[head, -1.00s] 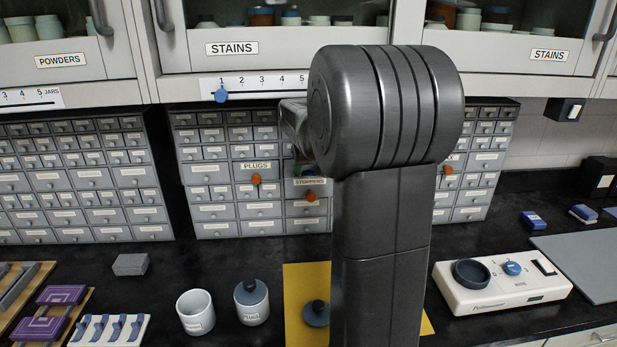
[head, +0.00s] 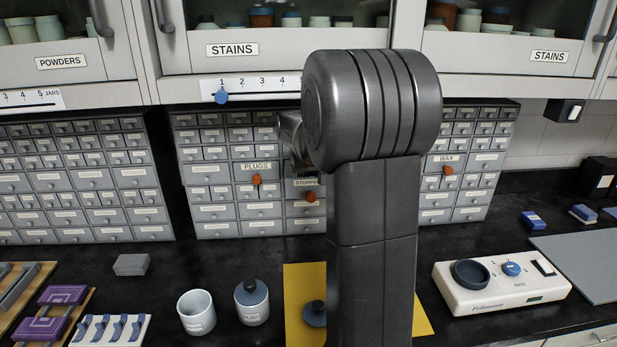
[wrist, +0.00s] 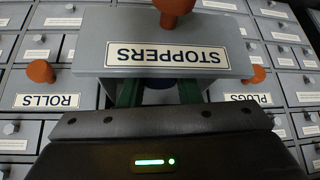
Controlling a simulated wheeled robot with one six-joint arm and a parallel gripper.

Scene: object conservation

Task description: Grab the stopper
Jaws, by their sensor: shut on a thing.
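The drawer labelled STOPPERS (wrist: 165,55) fills the upper middle of the wrist view, its label upside down and its orange knob (wrist: 173,8) at the top edge. My gripper (wrist: 160,92) is close against this drawer front, its green fingers partly hidden behind the front's edge. It is shut on a dark blue thing, apparently the stopper (wrist: 160,84), of which only a sliver shows between the fingers.
On the black counter are an open white jar (head: 197,312), a lidded jar (head: 252,306), a yellow mat (head: 296,280) with a blue-grey knobbed disc (head: 314,314), and a white device (head: 500,290). Drawers with orange knobs marked ROLLS (wrist: 48,100) and PLUGS (wrist: 248,98) flank the gripper.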

